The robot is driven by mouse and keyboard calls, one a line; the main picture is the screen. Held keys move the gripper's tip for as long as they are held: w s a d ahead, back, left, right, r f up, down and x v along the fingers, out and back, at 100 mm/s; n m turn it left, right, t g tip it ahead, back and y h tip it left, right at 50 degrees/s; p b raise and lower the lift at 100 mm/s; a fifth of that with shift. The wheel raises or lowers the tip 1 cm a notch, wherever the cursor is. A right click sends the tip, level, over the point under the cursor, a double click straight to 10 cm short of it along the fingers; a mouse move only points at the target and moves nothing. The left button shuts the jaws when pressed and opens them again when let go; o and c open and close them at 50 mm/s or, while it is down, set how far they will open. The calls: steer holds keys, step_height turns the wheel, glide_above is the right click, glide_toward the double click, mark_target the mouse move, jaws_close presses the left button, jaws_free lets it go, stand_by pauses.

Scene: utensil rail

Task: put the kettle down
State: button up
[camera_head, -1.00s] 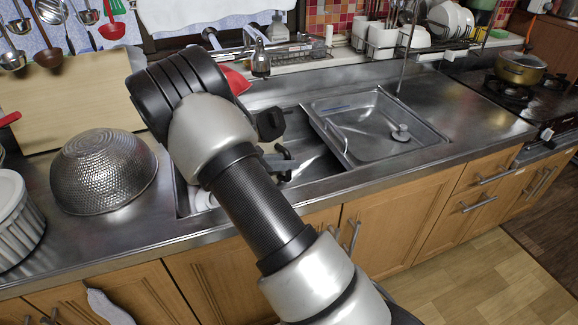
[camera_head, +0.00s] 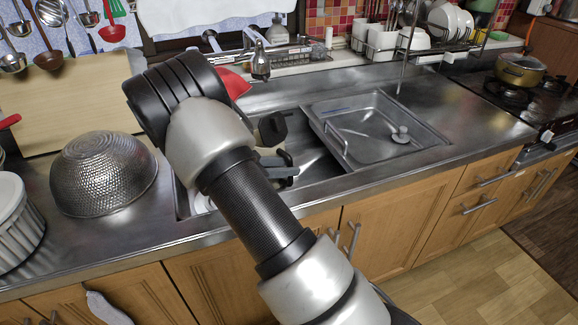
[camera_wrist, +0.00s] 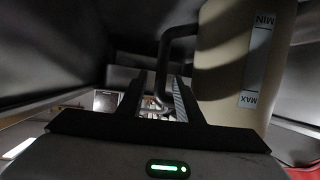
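The kettle is mostly hidden behind my arm in the head view. A dark part (camera_head: 272,128) with a bit of beige shows over the left side of the sink. In the wrist view the kettle's beige body (camera_wrist: 222,65), with MIN and MAX marks, stands right of my gripper (camera_wrist: 160,90). Its dark handle (camera_wrist: 166,48) bends down toward the space between the fingers. The fingers are apart, with background visible between them, and do not look clamped on the handle. My gripper also shows in the head view (camera_head: 284,168). What lies under the kettle is hidden.
A steel sink (camera_head: 437,140) with a tray-like basin is right of my gripper. A hammered metal bowl (camera_head: 103,172) and a white ribbed pot (camera_head: 15,222) stand on the left counter. The tap (camera_head: 260,66) is behind. The right counter (camera_head: 470,112) is clear.

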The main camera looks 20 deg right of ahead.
steer(key=p+v, duration=0.1)
steer(key=v, duration=0.5)
stand_by(0.3)
